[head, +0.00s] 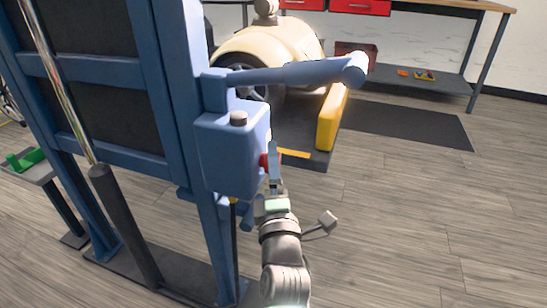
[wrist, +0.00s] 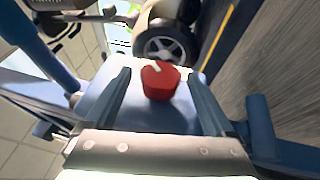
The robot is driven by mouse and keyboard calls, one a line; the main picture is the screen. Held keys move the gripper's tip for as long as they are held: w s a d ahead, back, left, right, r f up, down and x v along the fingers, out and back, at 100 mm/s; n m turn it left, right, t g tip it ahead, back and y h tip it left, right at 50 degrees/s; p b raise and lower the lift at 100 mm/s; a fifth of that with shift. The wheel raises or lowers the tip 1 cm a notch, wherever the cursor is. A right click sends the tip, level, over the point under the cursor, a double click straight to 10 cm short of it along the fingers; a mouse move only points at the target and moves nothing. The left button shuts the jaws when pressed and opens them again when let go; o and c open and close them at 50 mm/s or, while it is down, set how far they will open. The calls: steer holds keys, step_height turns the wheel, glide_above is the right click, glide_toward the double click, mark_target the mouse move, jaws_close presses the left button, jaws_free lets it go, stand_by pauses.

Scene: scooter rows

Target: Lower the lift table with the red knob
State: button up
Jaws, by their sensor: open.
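The red knob (head: 263,161) sticks out of the right side of a blue control box (head: 225,155) on a blue frame. In the wrist view the red knob (wrist: 161,82), with a white mark on top, sits between my two fingers with gaps on both sides. My gripper (head: 274,170) is open at the knob and partly hides it in the head view. A cream scooter (head: 275,45) stands behind on a dark, low platform (head: 318,158) with yellow edging. I cannot tell whether this platform is the lift table.
A blue bar (head: 290,75) reaches right above the control box. A dark cylinder (head: 125,220) stands left of my arm. A workbench (head: 430,75) with red drawers is at the back right. A dark mat (head: 405,125) lies before it, and the wooden floor at right is clear.

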steer(key=shift+w+a+r, duration=0.1)
steer(key=shift+w, duration=0.6)
steer(key=shift+c, duration=0.3)
steer(key=c, duration=1.3)
